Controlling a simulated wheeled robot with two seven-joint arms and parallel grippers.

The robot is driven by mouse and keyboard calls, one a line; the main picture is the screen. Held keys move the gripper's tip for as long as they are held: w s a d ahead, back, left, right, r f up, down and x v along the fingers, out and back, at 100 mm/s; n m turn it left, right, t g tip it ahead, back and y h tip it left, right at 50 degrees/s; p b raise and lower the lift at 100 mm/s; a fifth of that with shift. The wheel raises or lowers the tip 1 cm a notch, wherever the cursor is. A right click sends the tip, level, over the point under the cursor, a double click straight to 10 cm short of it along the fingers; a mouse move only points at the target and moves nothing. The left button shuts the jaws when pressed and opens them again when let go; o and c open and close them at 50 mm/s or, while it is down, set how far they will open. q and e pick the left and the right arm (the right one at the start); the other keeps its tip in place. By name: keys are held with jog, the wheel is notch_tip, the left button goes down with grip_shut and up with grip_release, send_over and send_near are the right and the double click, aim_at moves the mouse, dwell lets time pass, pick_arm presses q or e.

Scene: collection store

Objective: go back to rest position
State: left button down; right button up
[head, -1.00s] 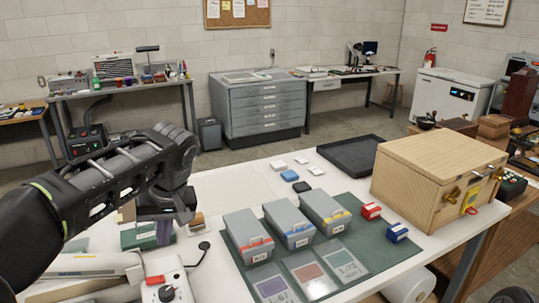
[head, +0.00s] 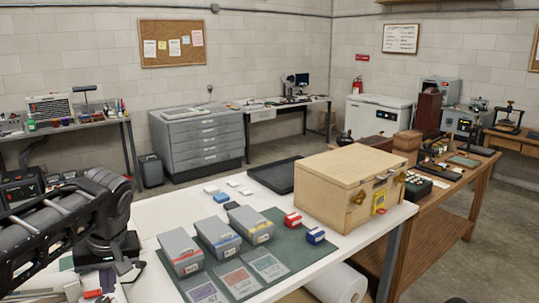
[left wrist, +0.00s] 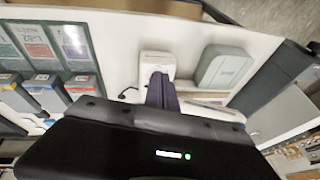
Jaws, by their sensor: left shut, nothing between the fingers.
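My left arm comes in from the left in the head view, and its gripper (head: 120,268) hangs low over the left part of the white table (head: 172,213). In the left wrist view my left gripper (left wrist: 157,80) shows its fingers together, with nothing held between them. It is above the table, apart from the grey boxes. My right gripper is not in either view.
Several grey lidded boxes, one with a red label (head: 180,252), stand on a green mat (head: 285,248) with coloured cards. A wooden chest (head: 345,185) and a black tray (head: 272,176) stand behind. A floor aisle separates the table from the grey drawer cabinet (head: 197,138).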

pick_arm(q)
jog(key=w+d+f+m+t+h, duration=0.3)
jog(key=w+d+f+m+h, duration=0.15)
jog(key=w+d+f, duration=0.55)
jog(key=s+d+f+m+h, duration=0.25)
jog(key=d+f, duration=0.75)
jog(key=f, duration=0.5)
jog(key=s+d+f+n, duration=0.1)
jog(key=s+d+f, duration=0.2)
jog(key=s+f, duration=0.65)
jog(key=s+d+f+g, duration=0.1)
jog(key=s+f+g, duration=0.1)
jog(key=s+f, duration=0.4)
jog(key=s+d+f+n+g, duration=0.1)
jog(key=s+f+g, duration=0.1)
jog(key=s+f, duration=0.5)
jog(key=s, duration=0.6)
jog(key=shift+f+n+g+h, duration=0.15)
jog(key=shift+n+g+h, duration=0.15)
jog(key=shift+g, duration=0.1)
